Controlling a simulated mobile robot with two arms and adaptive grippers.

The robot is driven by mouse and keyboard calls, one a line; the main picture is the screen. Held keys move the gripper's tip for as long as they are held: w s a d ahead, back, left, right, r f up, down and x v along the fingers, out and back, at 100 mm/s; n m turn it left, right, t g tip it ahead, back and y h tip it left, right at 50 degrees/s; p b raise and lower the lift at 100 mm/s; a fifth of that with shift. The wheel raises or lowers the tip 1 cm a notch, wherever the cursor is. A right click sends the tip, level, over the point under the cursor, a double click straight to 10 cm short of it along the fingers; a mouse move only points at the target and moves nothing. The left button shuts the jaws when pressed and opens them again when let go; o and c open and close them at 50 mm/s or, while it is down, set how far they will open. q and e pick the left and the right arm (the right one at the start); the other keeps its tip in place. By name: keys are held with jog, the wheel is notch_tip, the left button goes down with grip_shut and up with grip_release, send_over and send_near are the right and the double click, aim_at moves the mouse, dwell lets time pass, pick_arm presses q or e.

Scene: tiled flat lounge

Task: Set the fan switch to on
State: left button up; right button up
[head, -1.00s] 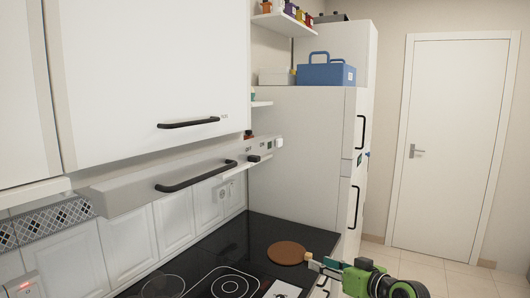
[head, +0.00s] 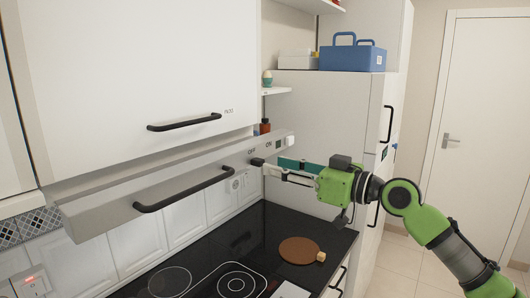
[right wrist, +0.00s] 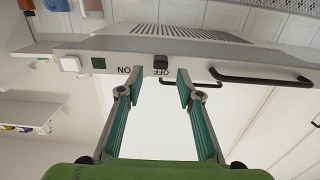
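The fan switch is a small black slider (head: 257,162) on the front edge of the grey range hood (head: 190,163). In the right wrist view, which shows the hood upside down, the black switch (right wrist: 161,62) sits at the OFF label, with the ON label to its left. My right gripper (head: 272,167) is at the hood's right end. In the right wrist view its two teal-padded fingers (right wrist: 159,82) are open, with the switch between and just beyond their tips. I cannot tell whether a finger touches it. My left gripper is out of view.
A green square (right wrist: 98,64) and a white button (right wrist: 70,64) are beside ON. The black hob (head: 225,255) with a brown round board (head: 298,250) is below my right arm. A tall fridge cabinet (head: 330,125) stands behind, with a blue box (head: 353,57) on top.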

aim_at(263, 162)
jog(key=p+x, duration=0.1)
jog(key=x, duration=0.3)
jog(key=shift+r, duration=0.2)
jog(key=shift+a+f+p, duration=0.1)
jog(key=shift+a+p, duration=0.2)
jog(key=shift+w+a, duration=0.1)
jog(key=shift+w, duration=0.05)
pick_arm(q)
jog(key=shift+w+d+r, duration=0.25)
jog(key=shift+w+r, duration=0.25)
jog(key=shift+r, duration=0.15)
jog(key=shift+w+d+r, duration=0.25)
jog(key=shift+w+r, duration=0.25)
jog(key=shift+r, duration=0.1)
pick_arm(e)
jog(key=shift+f, duration=0.1)
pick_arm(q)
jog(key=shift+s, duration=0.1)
pick_arm(e)
grip_shut()
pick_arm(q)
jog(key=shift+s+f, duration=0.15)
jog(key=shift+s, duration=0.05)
